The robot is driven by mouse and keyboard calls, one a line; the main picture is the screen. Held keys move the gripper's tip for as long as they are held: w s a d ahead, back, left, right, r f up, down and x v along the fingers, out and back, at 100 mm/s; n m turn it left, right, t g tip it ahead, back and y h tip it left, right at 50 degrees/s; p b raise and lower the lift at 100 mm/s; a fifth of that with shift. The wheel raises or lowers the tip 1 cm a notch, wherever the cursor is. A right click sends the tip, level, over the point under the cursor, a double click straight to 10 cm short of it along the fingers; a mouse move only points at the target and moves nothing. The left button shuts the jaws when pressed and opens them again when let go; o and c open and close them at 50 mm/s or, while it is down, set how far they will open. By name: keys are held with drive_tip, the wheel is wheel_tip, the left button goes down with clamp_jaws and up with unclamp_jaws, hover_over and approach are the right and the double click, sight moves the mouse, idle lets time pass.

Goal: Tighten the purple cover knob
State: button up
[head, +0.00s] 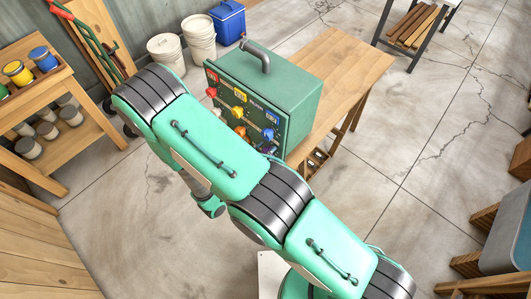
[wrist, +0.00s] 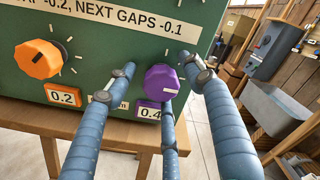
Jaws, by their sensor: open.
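The purple knob (wrist: 161,83) is on the front of the green box, above a small "0.4" label (wrist: 149,113), in the wrist view. A pale mark shows on the knob's face. My gripper (wrist: 158,72) is open, with one blue finger on each side of the knob and a third finger below it. I cannot tell whether the fingers touch it. In the head view the green box (head: 292,88) stands on a wooden table (head: 350,72), and my arm covers part of its front. The purple knob is hard to make out there.
An orange knob (wrist: 38,59) with a "0.2" label (wrist: 66,96) is left of the purple one. A printed strip (wrist: 110,15) runs above them. A shelf of paint cans (head: 62,145) stands at the left. Concrete floor (head: 365,190) is open at right.

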drive_tip(key=shift+c, duration=0.5)
drive_tip(key=c, duration=1.1)
drive_tip(key=shift+o, duration=0.2)
drive_tip(key=shift+w+a+r+m, duration=0.1)
drive_tip(key=shift+m, duration=0.4)
drive_tip(key=m+b, duration=0.1)
drive_tip(key=m, duration=0.2)
drive_tip(key=shift+m, duration=0.3)
drive_tip(key=m+b, duration=0.1)
drive_tip(key=m, duration=0.3)
drive_tip(key=shift+b, duration=0.35)
drive_tip(key=m+b, duration=0.2)
drive_tip(key=m, duration=0.3)
drive_tip(key=m+b, duration=0.2)
drive_tip(key=m, duration=0.2)
drive_tip(key=shift+m, duration=0.3)
